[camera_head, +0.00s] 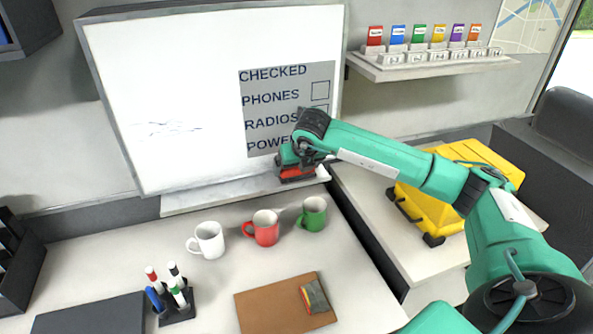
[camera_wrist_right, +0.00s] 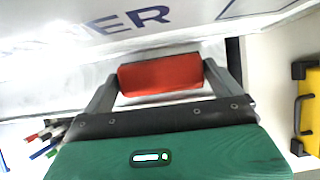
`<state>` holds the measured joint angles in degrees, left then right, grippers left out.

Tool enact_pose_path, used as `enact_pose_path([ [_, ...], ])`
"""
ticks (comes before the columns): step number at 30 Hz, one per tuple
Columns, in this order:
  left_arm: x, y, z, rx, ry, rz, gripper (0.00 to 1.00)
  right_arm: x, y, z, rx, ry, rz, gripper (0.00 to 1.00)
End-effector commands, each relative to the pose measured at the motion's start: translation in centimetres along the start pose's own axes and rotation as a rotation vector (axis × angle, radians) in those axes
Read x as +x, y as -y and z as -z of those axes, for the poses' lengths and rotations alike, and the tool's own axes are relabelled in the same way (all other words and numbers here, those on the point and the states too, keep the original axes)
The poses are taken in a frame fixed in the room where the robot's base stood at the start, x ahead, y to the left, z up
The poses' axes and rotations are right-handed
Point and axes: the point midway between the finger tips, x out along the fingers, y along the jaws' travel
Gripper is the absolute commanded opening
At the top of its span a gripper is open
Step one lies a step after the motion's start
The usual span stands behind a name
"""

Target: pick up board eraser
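The board eraser (camera_head: 296,173) is a red block with a dark underside at the right end of the whiteboard's tray (camera_head: 225,196). In the right wrist view the red eraser (camera_wrist_right: 160,74) lies between the two grey fingers, which meet its two ends with no clear gap. My right gripper (camera_head: 297,164) is shut on it; it also shows in the wrist view (camera_wrist_right: 160,80). The eraser's underside is hidden there, and I cannot tell whether it touches the tray. My left gripper is not in view.
The whiteboard (camera_head: 190,90) stands close behind the gripper. White (camera_head: 209,240), red (camera_head: 264,229) and green (camera_head: 313,214) mugs stand on the desk below. A marker holder (camera_head: 176,308) and a brown clipboard (camera_head: 262,304) are nearer. A yellow case (camera_head: 430,212) lies under my right arm.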

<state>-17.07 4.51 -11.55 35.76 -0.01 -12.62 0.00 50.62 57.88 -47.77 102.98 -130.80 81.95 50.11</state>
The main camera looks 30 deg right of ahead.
Motion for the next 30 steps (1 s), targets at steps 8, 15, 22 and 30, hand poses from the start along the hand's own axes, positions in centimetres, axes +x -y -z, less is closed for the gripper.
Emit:
enact_pose_path([
  [8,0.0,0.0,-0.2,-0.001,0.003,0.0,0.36,-0.1,0.0,0.0,0.0,0.001,0.0,0.72],
  [15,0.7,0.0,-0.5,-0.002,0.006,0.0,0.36,-0.4,0.0,0.0,0.0,0.002,-0.001,0.72],
  [22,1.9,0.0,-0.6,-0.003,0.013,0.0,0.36,-3.1,0.0,-1.4,0.003,0.006,-0.002,0.72],
  [30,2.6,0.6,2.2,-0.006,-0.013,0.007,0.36,-6.9,0.0,-1.5,-0.002,0.001,0.001,0.72],
])
